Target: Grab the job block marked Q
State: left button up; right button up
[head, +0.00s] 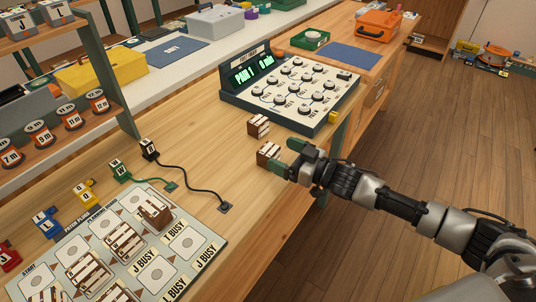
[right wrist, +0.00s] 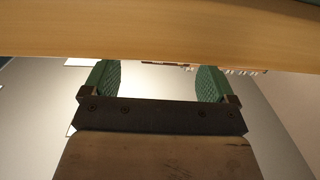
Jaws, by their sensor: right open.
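Two brown job blocks with white labels stand on the wooden table near my right gripper, a farther one (head: 258,126) and a nearer one (head: 268,153). I cannot read a Q on either. My right gripper (head: 287,157) is open, its green-padded fingertips close to the nearer block; I cannot tell whether they touch it. In the right wrist view, the open fingers (right wrist: 157,82) have nothing between them that I can make out, with a wooden surface above. More job blocks stand on the planning board (head: 207,243), including a tilted-looking one (head: 155,212). My left gripper is out of view.
A panel with knobs and a green display (head: 292,92) stands behind the two blocks. Coloured plug blocks, a black one (head: 148,149) and a green one (head: 118,170) with cables, are left of them. Bare tabletop (head: 205,140) lies between. The table's right edge is under my arm.

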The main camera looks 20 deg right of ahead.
aim_at(269, 149)
jog(key=x, duration=0.4)
jog(key=shift+s+a, duration=0.2)
jog(key=shift+a, duration=0.05)
jog(key=shift+w+a, duration=0.25)
jog(key=shift+w, duration=0.1)
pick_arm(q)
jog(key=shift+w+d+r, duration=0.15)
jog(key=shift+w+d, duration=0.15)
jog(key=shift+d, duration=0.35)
pick_arm(e)
jog(key=c, duration=1)
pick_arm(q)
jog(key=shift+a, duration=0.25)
pick_arm(e)
jog(key=shift+r, duration=0.1)
